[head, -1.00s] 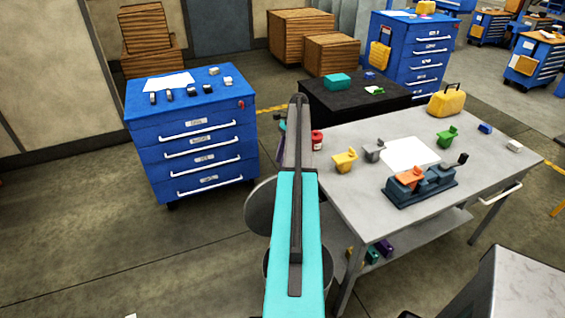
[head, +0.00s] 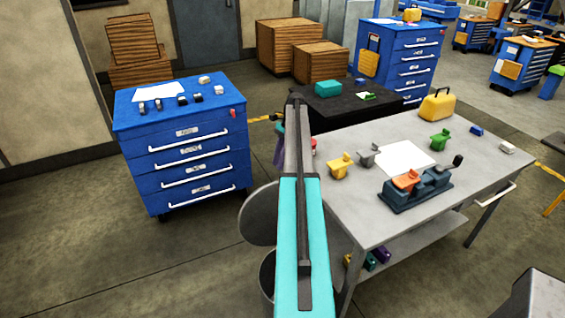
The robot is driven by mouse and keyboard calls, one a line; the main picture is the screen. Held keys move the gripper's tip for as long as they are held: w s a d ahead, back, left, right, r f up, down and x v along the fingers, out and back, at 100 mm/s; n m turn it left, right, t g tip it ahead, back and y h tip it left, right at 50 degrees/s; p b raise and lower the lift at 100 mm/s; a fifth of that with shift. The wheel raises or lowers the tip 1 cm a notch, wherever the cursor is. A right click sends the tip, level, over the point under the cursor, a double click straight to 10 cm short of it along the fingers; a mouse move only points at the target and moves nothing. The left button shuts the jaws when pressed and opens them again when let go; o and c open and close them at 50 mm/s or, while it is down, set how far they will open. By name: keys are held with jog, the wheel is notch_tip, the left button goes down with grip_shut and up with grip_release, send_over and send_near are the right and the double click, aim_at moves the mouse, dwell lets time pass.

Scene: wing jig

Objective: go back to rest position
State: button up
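My arm (head: 303,235) reaches up the middle of the head view, over the near left edge of the grey workbench (head: 465,185). Its far end bends down out of sight. Small dark, teal and purple parts (head: 279,150) peek out left of the far link. They may belong to my wrist or gripper, but the fingers are hidden, so I cannot tell whether they are open or hold anything. On the bench stand a dark jig (head: 418,192) with an orange piece (head: 406,180), a yellow piece (head: 340,166), a grey piece (head: 368,155) and a green piece (head: 440,139).
A blue drawer cabinet (head: 185,150) stands left, with small dark and grey parts on top. A black table (head: 345,108) is behind the bench. A yellow case (head: 437,104) sits at the bench's back. A round grey bin (head: 258,215) is beside my arm. Floor at left is clear.

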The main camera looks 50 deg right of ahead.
jog(key=shift+w+a, duration=0.15)
jog(key=shift+w, duration=0.1)
dwell(0.3)
